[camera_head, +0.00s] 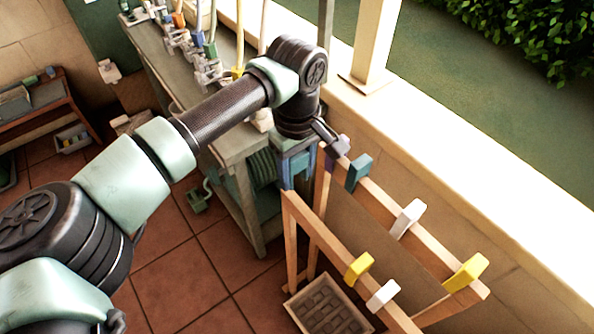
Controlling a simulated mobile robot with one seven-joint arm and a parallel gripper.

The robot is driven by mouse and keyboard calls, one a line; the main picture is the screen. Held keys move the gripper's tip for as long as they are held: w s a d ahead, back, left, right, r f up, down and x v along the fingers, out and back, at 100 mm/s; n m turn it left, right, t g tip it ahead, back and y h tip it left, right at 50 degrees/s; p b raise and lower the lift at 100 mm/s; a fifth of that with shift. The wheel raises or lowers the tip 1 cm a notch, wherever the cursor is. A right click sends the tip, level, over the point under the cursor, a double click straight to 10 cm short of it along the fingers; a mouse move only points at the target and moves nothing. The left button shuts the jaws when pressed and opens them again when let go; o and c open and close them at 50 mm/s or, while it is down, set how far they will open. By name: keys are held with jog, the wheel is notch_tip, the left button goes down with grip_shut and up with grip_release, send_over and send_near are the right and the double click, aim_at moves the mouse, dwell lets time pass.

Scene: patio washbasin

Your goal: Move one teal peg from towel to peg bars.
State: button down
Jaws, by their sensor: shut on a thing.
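My gripper (298,168) points down at the near end of the front wooden peg bar (318,228). It is shut on a blue-teal piece (287,174), mostly hidden by the gripper; its outline is not clear. I cannot tell whether this piece touches the bar. A teal peg (358,172) sits on the rear peg bar (385,204), right of my gripper. A lavender peg (339,147) is left of it on that bar, close to my wrist. I cannot make out the towel.
A white peg (407,218) and a yellow peg (467,272) sit on the rear bar. Yellow (358,268) and white (383,294) pegs sit on the front bar. A crate (327,306) stands below. A cluttered counter (150,45) is behind; a pale ledge (470,180) runs right.

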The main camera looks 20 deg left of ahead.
aim_at(297, 201)
jog(key=shift+f+b, duration=3.55)
jog(key=shift+f, duration=1.95)
jog(key=shift+c, duration=1)
grip_release()
notch_tip(297, 201, up, 8)
jog(key=p, duration=0.5)
